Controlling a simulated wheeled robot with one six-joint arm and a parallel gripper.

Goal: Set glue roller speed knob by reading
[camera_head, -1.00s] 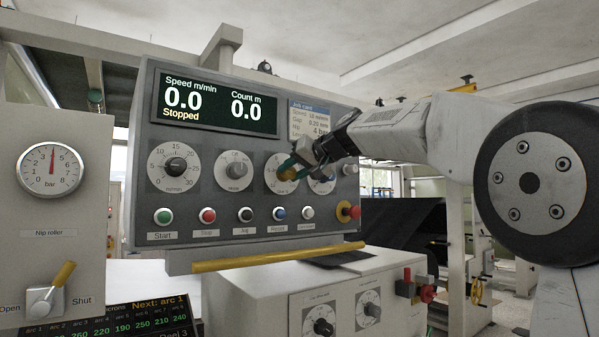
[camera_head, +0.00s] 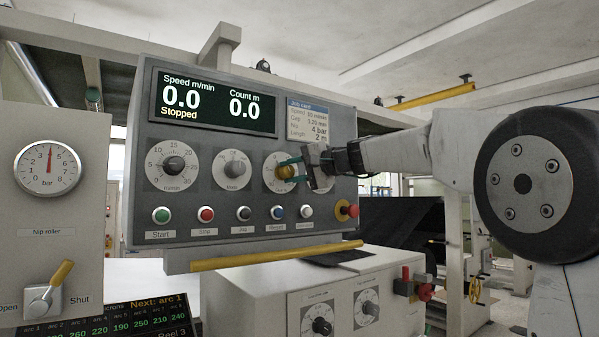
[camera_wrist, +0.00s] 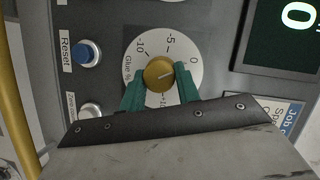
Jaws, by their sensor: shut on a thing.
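The glue knob (camera_head: 286,172) is yellow, on a round white dial on the grey control panel (camera_head: 330,225). In the wrist view the knob (camera_wrist: 158,74) sits on a dial (camera_wrist: 143,38) marked "Glue %", with numbers including 0, 5 and 10. A pale line on the knob points right and slightly up, roughly toward the 0. My gripper (camera_head: 291,170) is shut on the knob, its green fingers on either side of it, as the wrist view also shows (camera_wrist: 160,83). The display (camera_head: 213,104) reads speed 0.0, count 0.0, Stopped.
The job card (camera_head: 308,121) is right of the display; its glue entry is not legible. Speed knob (camera_head: 173,164) and another knob (camera_head: 235,169) lie left. Buttons run below, including blue Reset (camera_head: 277,213). A red emergency stop (camera_head: 347,210) is at the lower right.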

